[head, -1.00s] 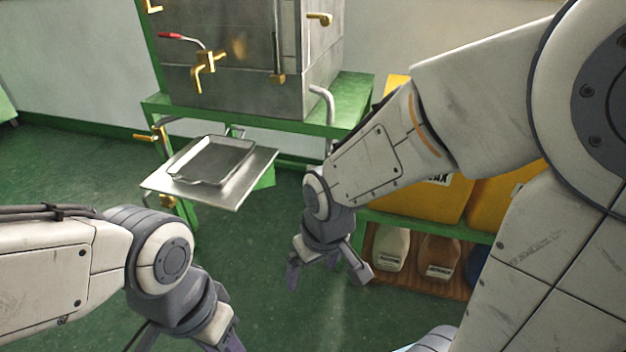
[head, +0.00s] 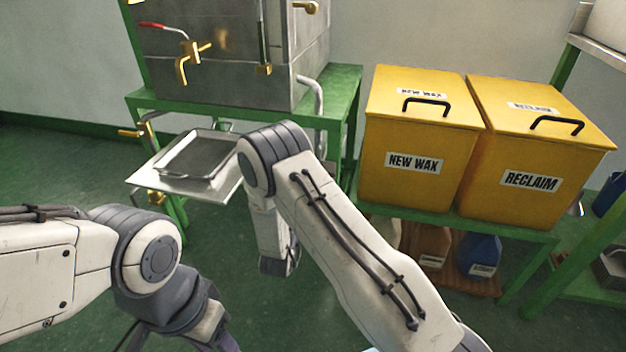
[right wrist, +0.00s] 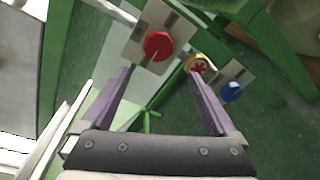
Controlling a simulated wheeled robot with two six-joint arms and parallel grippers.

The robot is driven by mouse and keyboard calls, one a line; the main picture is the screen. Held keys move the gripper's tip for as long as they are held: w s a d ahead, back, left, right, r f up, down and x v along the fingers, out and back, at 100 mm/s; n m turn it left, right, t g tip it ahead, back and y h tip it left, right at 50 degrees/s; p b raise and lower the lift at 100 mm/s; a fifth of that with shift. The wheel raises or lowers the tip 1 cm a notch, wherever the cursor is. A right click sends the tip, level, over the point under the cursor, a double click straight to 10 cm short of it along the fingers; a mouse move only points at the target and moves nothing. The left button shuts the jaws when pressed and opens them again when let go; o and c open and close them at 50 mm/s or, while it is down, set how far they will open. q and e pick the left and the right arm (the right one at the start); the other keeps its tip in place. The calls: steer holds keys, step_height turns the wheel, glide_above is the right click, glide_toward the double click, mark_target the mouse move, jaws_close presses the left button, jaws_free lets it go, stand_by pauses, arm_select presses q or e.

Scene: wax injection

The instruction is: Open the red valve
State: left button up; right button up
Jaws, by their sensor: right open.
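A round red valve knob (right wrist: 158,46) on a pale plate shows in the right wrist view, just beyond my right gripper (right wrist: 158,80). The gripper is open and empty, its two purple fingers pointing towards the knob, which lies a little beyond the tips and apart from them. In the head view my right arm hides its gripper and I cannot pick out the red knob. A brass tap (head: 190,58) with a red-tipped lever (head: 152,25) is on the metal tank. My left gripper (head: 190,340) is at the bottom edge, its fingertips cut off.
A red-and-yellow round knob (right wrist: 197,66) and a blue knob (right wrist: 231,91) sit right of the red one, among green frame bars. A metal tray (head: 190,155) stands out before the tank (head: 225,75). Yellow NEW WAX (head: 412,163) and RECLAIM (head: 532,182) bins are on the right.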

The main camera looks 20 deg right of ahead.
steer(key=shift+n+t+h, duration=0.5)
steer(key=shift+n+h, duration=0.1)
steer(key=shift+n, duration=0.3)
steer(key=b+x, duration=0.2)
steer(key=x, duration=0.3)
steer(key=b+x, duration=0.2)
steer(key=x, duration=0.2)
steer(key=shift+w+d, duration=0.1)
steer(key=shift+d, duration=0.45)
steer(key=c, duration=1.4)
